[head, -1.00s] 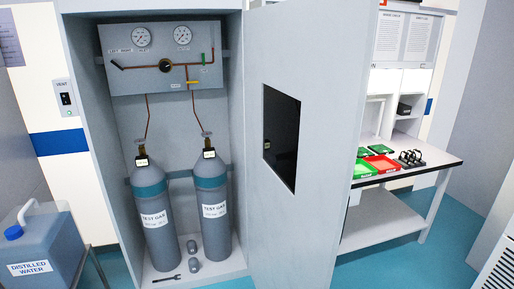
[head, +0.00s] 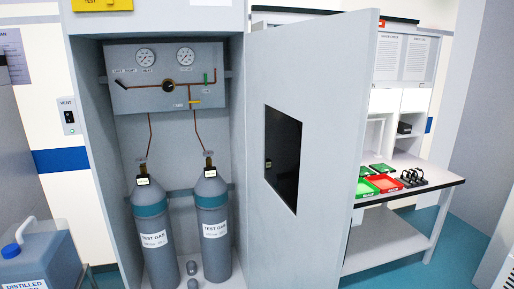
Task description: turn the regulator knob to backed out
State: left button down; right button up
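The regulator knob (head: 168,86) is a small dark round knob with a lighter centre, in the middle of the grey gas panel (head: 130,101) at the top of the open cabinet. Copper pipes run from it. Two white gauges, the left one (head: 146,57) and the right one (head: 185,56), sit above it. A dark lever (head: 122,83) is at the panel's left, a green valve handle (head: 205,77) at its right, and a yellow handle (head: 194,102) lower right. The knob's exact setting is too small to tell. Neither gripper is in view.
Two grey test gas cylinders (head: 154,240) (head: 214,230) stand inside the cabinet. The cabinet door (head: 325,100) is open to the right. A distilled water container (head: 40,260) stands at lower left. A bench (head: 400,200) with green and red trays is at the right.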

aim_at(168, 86)
jog(key=i+l+u, duration=0.35)
jog(key=l, duration=0.55)
jog(key=l+u, duration=0.35)
jog(key=l, duration=0.55)
jog(key=l+u, duration=0.35)
jog(key=l, duration=0.6)
jog(key=u, duration=0.3)
jog(key=i+j+z, duration=0.1)
jog(key=j, duration=0.25)
jog(key=i+j+z, duration=0.1)
jog(key=i+j, duration=0.2)
jog(key=i+j+z, duration=0.1)
jog(key=j, duration=0.35)
jog(key=i+j, duration=0.1)
jog(key=j, duration=0.2)
jog(key=i+j, duration=0.15)
jog(key=j, duration=0.2)
jog(key=i+j, duration=0.1)
jog(key=j, duration=0.2)
jog(key=i+j, duration=0.3)
jog(key=i, duration=0.15)
jog(key=i+j, duration=0.3)
jog(key=i, duration=0.2)
